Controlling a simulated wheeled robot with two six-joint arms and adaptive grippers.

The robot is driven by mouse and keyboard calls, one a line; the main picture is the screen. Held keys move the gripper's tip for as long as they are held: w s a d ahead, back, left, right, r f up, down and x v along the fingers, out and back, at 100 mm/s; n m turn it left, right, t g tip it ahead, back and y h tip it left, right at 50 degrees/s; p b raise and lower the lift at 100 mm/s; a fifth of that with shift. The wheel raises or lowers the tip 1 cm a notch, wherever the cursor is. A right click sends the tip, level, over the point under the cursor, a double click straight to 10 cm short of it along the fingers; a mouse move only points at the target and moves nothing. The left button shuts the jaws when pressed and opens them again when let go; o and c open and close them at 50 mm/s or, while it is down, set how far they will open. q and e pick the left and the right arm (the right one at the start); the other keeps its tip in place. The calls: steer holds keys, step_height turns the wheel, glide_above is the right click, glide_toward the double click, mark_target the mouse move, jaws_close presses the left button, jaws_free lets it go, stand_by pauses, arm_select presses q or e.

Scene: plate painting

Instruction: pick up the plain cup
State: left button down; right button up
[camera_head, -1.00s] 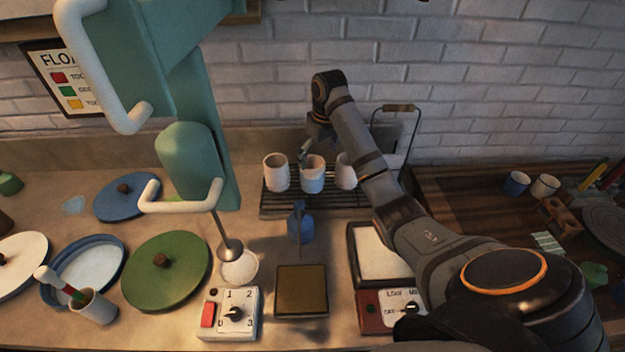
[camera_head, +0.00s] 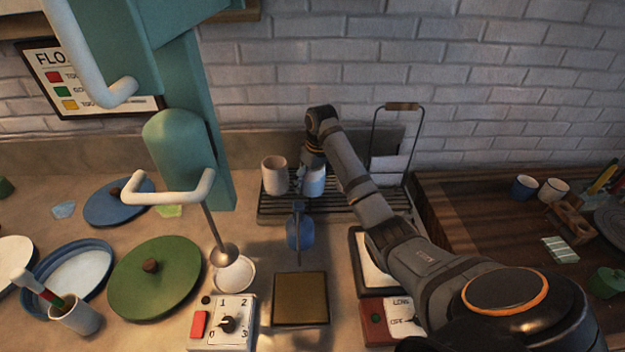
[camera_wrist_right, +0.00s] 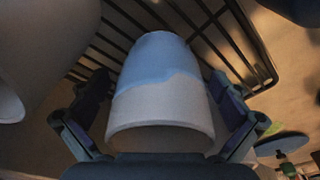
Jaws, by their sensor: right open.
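A rack (camera_head: 270,212) stands against the back wall with cups on it. A plain whitish cup (camera_head: 274,176) is at its left; a plain cup (camera_wrist_right: 40,50) also shows at the left of the right wrist view. A two-tone cup, white and blue (camera_head: 315,181), stands beside it. My right gripper (camera_head: 306,174) is open at the two-tone cup. In the right wrist view that cup (camera_wrist_right: 163,95) lies between the spread fingers, with a gap visible at the left finger. The third cup is hidden behind my right arm. My left gripper is out of view.
A teal machine with white handles (camera_head: 180,150) rises at the left. A blue tool (camera_head: 300,232), a brown square pad (camera_head: 300,298) and a dial box (camera_head: 225,322) are in front of the rack. Lidded plates (camera_head: 155,278) lie left; more cups (camera_head: 524,187) stand right.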

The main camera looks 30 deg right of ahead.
steer(key=shift+c, duration=0.3)
steer(key=shift+s, duration=0.1)
steer(key=c, duration=1.4)
steer(key=shift+r, duration=0.1)
